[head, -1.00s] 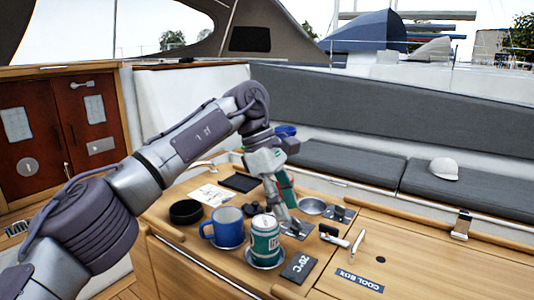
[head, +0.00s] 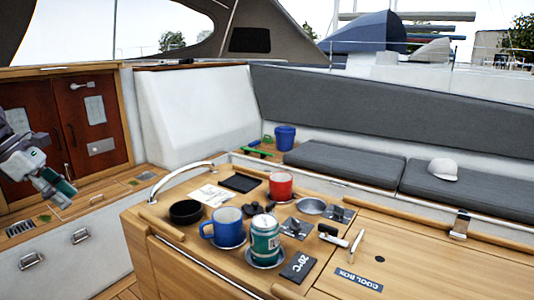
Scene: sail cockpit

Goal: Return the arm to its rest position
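My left arm is folded back to the left edge of the head view. Its gripper (head: 58,192) hangs in front of the red-brown cabinet doors (head: 92,120), pointing down and to the right. It is clear of the table and of everything on it. No object shows in it, but its fingers are too small and angled to tell open from shut. On the wooden table (head: 215,262) stand a blue mug (head: 228,228), a green and white can (head: 265,238) on a round coaster, and a red mug (head: 281,186). My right gripper is out of view.
A blue bucket (head: 285,138) and a white cap (head: 443,169) are farther back.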

